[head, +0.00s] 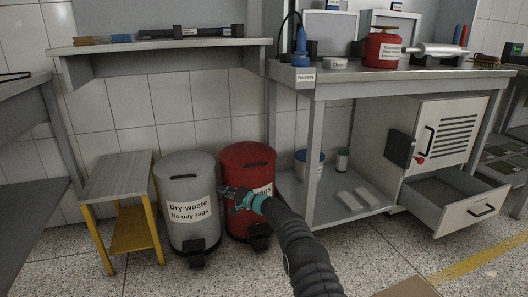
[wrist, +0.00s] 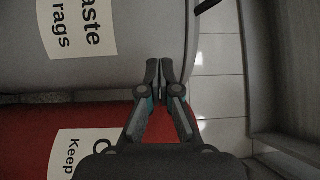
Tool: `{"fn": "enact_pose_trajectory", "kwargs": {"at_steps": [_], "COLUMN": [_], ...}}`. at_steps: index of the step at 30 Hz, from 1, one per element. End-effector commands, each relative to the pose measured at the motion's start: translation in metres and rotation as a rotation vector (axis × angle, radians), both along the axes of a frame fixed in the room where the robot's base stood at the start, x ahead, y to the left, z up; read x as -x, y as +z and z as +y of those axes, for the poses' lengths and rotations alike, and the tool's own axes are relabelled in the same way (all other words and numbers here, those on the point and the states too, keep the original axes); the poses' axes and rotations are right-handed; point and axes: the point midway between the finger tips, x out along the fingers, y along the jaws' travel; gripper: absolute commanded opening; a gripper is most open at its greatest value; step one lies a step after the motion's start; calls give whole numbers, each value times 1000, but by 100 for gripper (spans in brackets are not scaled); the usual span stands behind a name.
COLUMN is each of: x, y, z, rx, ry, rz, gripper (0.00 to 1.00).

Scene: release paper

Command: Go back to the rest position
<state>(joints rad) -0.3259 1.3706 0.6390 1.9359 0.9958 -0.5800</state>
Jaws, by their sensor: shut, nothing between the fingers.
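My gripper (head: 228,191) is at the end of my dark arm, in front of the two waste bins. In the wrist view its fingers (wrist: 160,72) are together with nothing between them. Behind it stand the grey bin (head: 187,180), labelled "Dry waste No oily rags", and the red bin (head: 240,162), whose label is partly hidden by my gripper. Both lids look closed. In the wrist view the grey bin (wrist: 130,30) fills the top and the red bin (wrist: 110,118) lies below it. I cannot tell whether the fingers touch a bin.
A small bench (head: 120,176) with yellow legs stands left of the bins. A workbench (head: 400,84) on the right holds a red can (head: 382,50) and a blue bottle (head: 301,46). An open drawer (head: 466,206) juts out at lower right. A shelf (head: 160,43) hangs above the bins.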

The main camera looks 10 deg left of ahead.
Motion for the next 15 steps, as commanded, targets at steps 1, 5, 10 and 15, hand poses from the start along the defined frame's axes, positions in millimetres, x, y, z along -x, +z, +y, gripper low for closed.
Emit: {"fn": "enact_pose_trajectory", "kwargs": {"at_steps": [1, 5, 10, 15], "x": [1, 16, 46, 88], "y": [-2, -44, -108, -136], "z": [0, 1, -6, -25], "rx": [2, 97, 238, 417], "ry": [4, 44, 100, 171], "rz": [25, 101, 211, 300], "gripper": [0, 0, 0, 0]}}
